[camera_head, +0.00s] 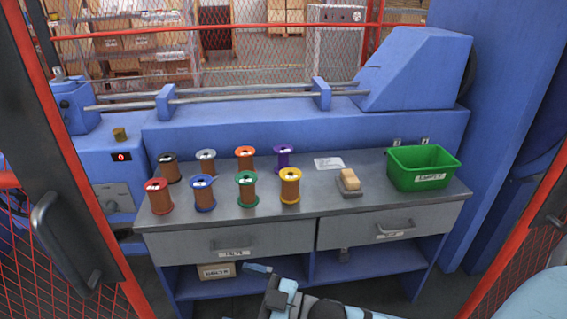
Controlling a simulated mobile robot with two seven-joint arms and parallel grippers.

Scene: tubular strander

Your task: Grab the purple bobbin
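The purple bobbin (284,157) stands upright on the grey worktop in the back row, at that row's right end. The yellow bobbin (290,186) stands in front of it and the orange bobbin (245,157) to its left. Nothing is touching the purple bobbin. My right gripper (262,272) is at the bottom middle, low in front of the workbench and well below the bobbins. Only part of it shows, so I cannot tell whether it is open or shut. My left gripper is not in view.
Several other bobbins fill the worktop's left half. A block on a small stand (349,182) and a green bin (422,168) are to the right. A white card (328,163) lies beside the purple bobbin. Bench drawers (235,245) face me; red-framed mesh doors stand at both sides.

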